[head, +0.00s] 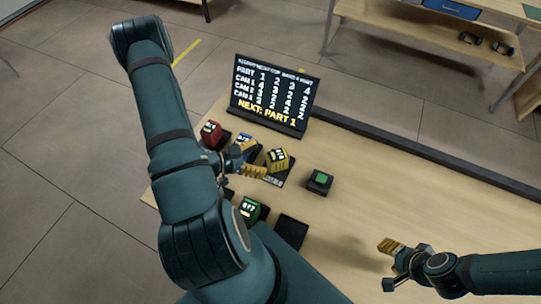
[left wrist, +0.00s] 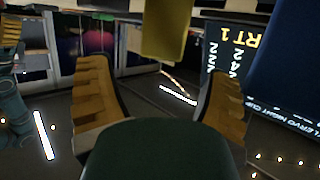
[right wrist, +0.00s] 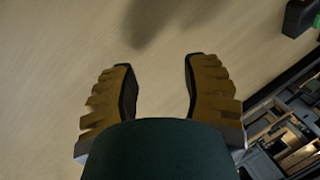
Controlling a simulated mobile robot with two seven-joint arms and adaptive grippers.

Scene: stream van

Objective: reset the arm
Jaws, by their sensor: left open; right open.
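My left arm reaches across the left of the head view. My left gripper (head: 258,160) is open among the colored blocks, with part of it hidden by my arm. In the left wrist view its fingers (left wrist: 157,72) are spread, with a yellow block (left wrist: 165,30) beyond them at the top; I see nothing held. My right gripper (head: 389,265) is open over the bare right side of the table (head: 350,215). Its fingers (right wrist: 156,65) in the right wrist view have only tabletop between them.
A red block (head: 210,134), a yellow block (head: 278,158), a blue block (head: 243,141) and a green block (head: 250,209) surround my left gripper. A text board (head: 273,95) stands behind. A black box with a green top (head: 320,181) and an empty dark pad (head: 291,231) lie nearby.

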